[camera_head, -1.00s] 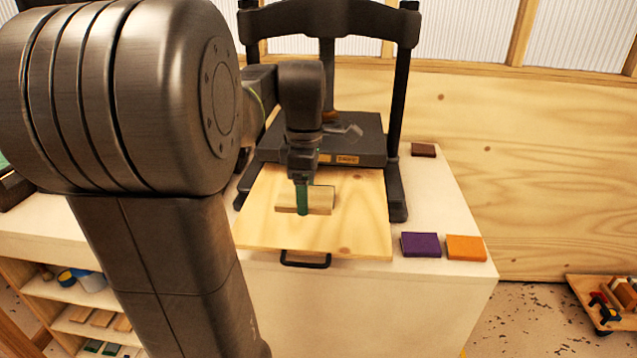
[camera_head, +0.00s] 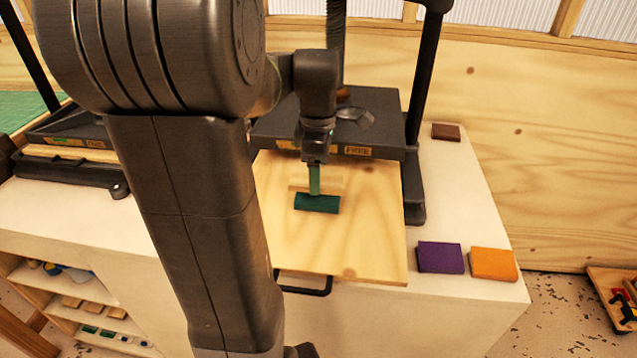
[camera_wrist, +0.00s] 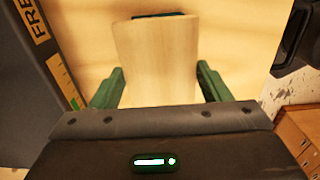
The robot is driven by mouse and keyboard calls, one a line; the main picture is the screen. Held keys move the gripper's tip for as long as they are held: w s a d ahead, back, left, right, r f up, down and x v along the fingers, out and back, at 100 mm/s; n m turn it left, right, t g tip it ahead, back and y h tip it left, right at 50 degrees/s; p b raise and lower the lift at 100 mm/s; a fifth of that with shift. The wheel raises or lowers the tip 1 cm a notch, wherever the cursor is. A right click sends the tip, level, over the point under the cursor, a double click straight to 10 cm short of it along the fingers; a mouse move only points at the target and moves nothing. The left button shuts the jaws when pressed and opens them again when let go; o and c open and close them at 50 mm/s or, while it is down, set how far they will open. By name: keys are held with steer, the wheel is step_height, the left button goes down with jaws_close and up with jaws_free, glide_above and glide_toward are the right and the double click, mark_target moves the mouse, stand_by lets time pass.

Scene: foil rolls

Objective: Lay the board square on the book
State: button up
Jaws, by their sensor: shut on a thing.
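The board (camera_wrist: 158,60) is a pale wooden slab. In the wrist view it runs between the two green fingers of my gripper (camera_wrist: 162,92), which is shut on it. The book (camera_head: 317,203) is dark green and lies on the wooden sheet in the head view. My gripper (camera_head: 315,188) is just above and behind the book there, with a pale strip of the board behind the fingers. In the wrist view a dark edge of the book (camera_wrist: 158,15) shows past the board's far end; the board hides the rest. The exact gap between board and book cannot be told.
The wooden sheet (camera_head: 370,245) has a black handle (camera_head: 305,287) at its front. A dark press (camera_head: 380,115) with uprights stands close behind. Purple (camera_head: 440,257), orange (camera_head: 493,263) and brown (camera_head: 446,132) blocks lie on the right of the white top.

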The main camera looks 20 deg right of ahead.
steer(key=shift+f, duration=1.95)
steer(key=shift+f, duration=0.15)
steer(key=o, duration=1)
step_height(320, 180, up, 12)
steer(key=shift+r, duration=0.2)
